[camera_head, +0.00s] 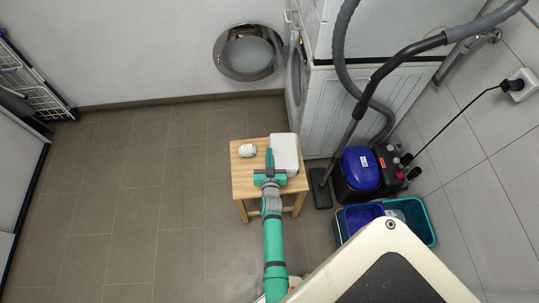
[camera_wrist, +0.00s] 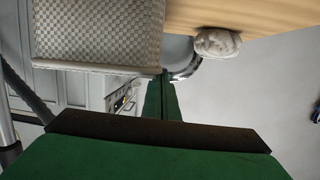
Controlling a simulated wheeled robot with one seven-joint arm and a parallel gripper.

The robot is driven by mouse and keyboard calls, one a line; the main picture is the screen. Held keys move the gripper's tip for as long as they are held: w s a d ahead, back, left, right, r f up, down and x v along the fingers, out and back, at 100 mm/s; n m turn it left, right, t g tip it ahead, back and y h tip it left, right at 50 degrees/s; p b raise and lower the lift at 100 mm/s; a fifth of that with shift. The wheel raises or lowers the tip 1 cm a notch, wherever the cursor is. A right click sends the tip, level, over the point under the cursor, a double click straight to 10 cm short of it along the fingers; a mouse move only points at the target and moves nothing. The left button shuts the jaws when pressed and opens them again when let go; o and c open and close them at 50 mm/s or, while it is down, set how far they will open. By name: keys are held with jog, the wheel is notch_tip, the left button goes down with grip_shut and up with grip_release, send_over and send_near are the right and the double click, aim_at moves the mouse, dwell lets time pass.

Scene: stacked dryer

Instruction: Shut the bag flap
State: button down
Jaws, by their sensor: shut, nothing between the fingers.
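A pale box-shaped thing (camera_head: 286,153), which I take for the bag, stands on the right part of a small wooden stool (camera_head: 243,184). In the wrist view the bag (camera_wrist: 95,35) fills the upper left and shows a woven, checkered grey-beige face with a plain pale edge band. I cannot make out the flap or how far open it is. My gripper (camera_head: 269,156) is over the stool, close beside the bag's left side in the head view. In the wrist view my gripper's green fingers (camera_wrist: 163,80) are together and empty; contact with the bag cannot be told.
A small white crumpled item (camera_head: 247,150) lies on the stool's left part. A blue and black vacuum cleaner (camera_head: 360,168) with a hose and floor head, and bins (camera_head: 412,215), stand right of the stool. White machines (camera_head: 365,92) are behind. Floor at left is clear.

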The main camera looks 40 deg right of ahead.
jog(key=shift+s+a+f, duration=0.2)
jog(key=shift+s+f, duration=0.15)
jog(key=shift+f, duration=0.35)
jog(key=s+a+r, duration=0.5)
jog(key=s+r, duration=0.2)
jog(key=r, duration=0.1)
jog(key=shift+a, duration=0.15)
